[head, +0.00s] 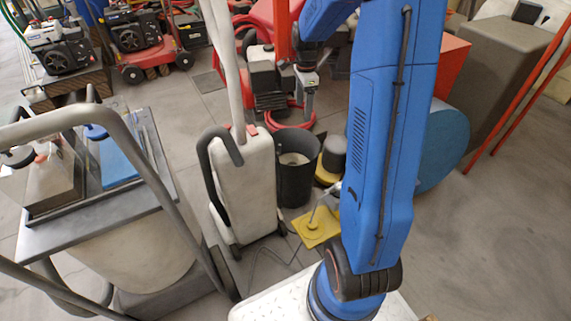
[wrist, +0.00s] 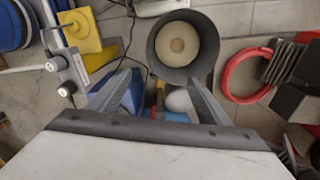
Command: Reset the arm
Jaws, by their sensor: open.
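My blue arm rises from the white base at the lower middle of the head view, and its upper end runs out of the top edge. My gripper (head: 307,88) hangs from the forearm near the top middle, pointing down in front of the red machinery. In the wrist view my gripper (wrist: 158,78) has its two grey fingers spread wide apart. Nothing is held between them. The elbow part of the arm is out of the head view.
A dark bin (head: 296,168) stands below my gripper, beside a white upright machine (head: 243,185). A grey cart (head: 165,190) is at left. A red hose (wrist: 232,82) lies right of the bin in the wrist view. Open floor (head: 500,240) is at right.

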